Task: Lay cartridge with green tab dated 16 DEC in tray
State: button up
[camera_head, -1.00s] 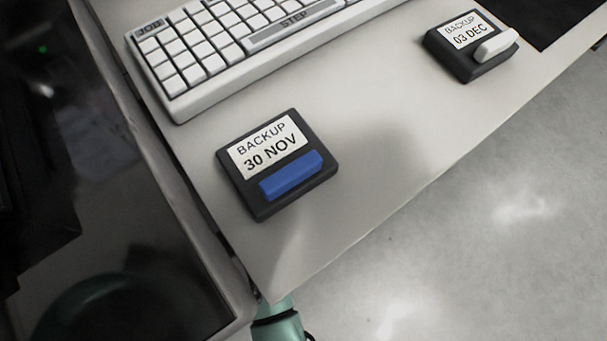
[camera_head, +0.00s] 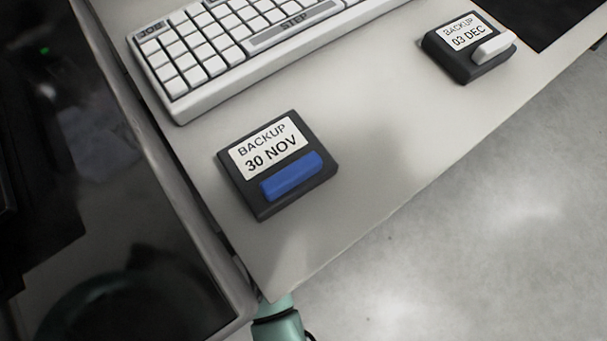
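No cartridge with a green tab or a 16 DEC date is in view. A dark cartridge labelled BACKUP 30 NOV (camera_head: 247,182) with a blue tab (camera_head: 292,177) lies on the light table (camera_head: 370,120). A second dark cartridge labelled BACKUP 03 DEC (camera_head: 444,61) with a white tab (camera_head: 494,48) lies farther back at the right. No tray can be made out. My gripper is not in view.
A white keyboard (camera_head: 215,70) lies at the table's back left. A dark flat area (camera_head: 545,18) is at the top right. A dark glossy surface (camera_head: 120,230) borders the table at left. Grey floor (camera_head: 470,250) is open at lower right.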

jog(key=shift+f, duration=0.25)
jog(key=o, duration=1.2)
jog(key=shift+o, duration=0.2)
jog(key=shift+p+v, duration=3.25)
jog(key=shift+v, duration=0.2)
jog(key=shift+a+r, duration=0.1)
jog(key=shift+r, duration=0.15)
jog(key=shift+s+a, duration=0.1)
